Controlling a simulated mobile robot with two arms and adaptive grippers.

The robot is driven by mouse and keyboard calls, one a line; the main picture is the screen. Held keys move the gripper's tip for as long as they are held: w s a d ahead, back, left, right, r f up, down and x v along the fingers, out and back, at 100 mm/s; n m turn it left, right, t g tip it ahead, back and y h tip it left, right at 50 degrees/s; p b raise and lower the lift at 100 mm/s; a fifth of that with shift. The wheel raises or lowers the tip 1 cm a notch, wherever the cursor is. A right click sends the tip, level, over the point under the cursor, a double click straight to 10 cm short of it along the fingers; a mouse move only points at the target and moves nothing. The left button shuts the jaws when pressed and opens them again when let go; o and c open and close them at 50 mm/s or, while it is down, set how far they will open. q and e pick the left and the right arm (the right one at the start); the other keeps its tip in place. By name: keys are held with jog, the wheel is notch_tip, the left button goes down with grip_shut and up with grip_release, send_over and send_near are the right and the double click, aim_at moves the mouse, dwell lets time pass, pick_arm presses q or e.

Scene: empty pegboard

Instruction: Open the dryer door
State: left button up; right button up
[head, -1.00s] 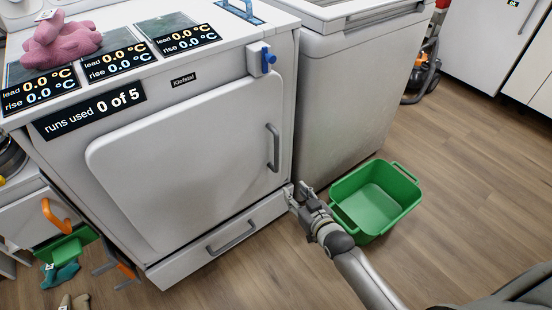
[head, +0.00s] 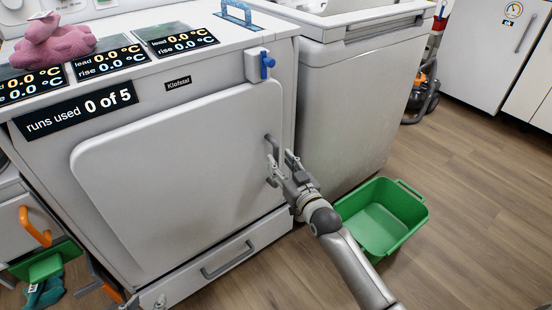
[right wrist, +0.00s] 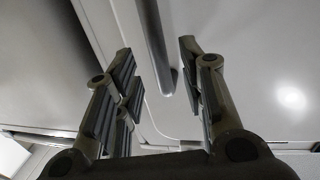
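The white dryer (head: 60,150) stands at the left in the head view. Its door (head: 175,175) looks shut flush with the front. The grey door handle (head: 270,142) is an upright bar at the door's right edge. My right gripper (head: 280,172) is at the lower part of the handle. In the right wrist view my right gripper (right wrist: 158,80) is open, with the handle bar (right wrist: 154,45) between its spread fingers and no clear contact. Small grey tips (head: 145,301) at the bottom edge may be my left gripper; its opening cannot be told.
A blue latch-like piece (head: 266,64) sits above the handle. A drawer with a grey handle (head: 228,260) is below the door. A green bin (head: 412,222) stands on the floor right of my right arm. A white appliance (head: 345,110) adjoins the dryer.

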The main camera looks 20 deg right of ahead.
aim_at(277, 158)
jog(key=w, duration=0.3)
jog(key=shift+a+b, duration=0.2)
jog(key=shift+b, duration=0.15)
pick_arm(q)
jog(key=shift+w+d+r+t+h, duration=0.15)
jog(key=shift+w+d+r+t, duration=0.1)
jog(key=shift+w+r+t, duration=0.35)
jog(key=shift+w+d+r+t+h, duration=0.1)
jog(key=shift+w+d+r+t, duration=0.3)
jog(key=shift+w+r, duration=0.35)
jog(key=shift+w+d+r+t+h, duration=0.15)
jog(key=shift+w+r+t, duration=0.45)
jog(key=shift+r, duration=0.05)
pick_arm(e)
jog(key=shift+w+a, duration=0.1)
jog(key=shift+w, duration=0.3)
grip_shut()
